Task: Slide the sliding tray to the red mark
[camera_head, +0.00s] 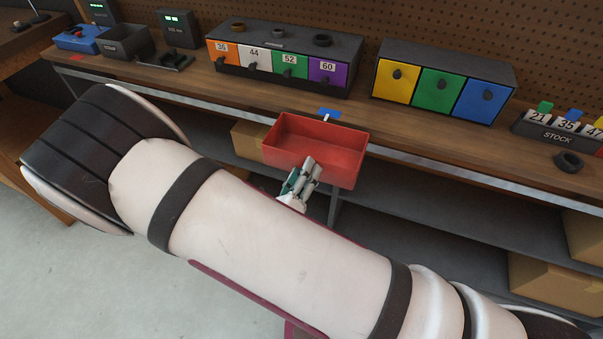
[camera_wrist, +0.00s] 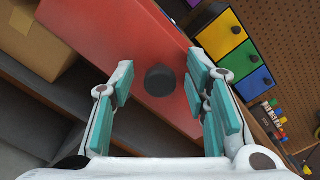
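The sliding tray (camera_head: 345,168) is an open red box at the front edge of the workbench, near the middle of the head view. Its red front (camera_wrist: 110,45) fills much of the wrist view and carries a dark round knob (camera_wrist: 160,80). My gripper (camera_head: 304,177) is at the tray's front. In the wrist view my gripper (camera_wrist: 161,88) is open, its teal pads on either side of the knob with gaps showing. A small red patch (camera_head: 77,57) shows on the bench's front edge at far left, possibly the red mark.
A blue mark (camera_head: 328,113) with a white pointer lies behind the tray. A numbered drawer unit (camera_head: 290,45), a coloured drawer cabinet (camera_head: 445,55) and a stock rack (camera_head: 552,132) stand on the bench. A cardboard box (camera_head: 247,138) sits below, behind the tray.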

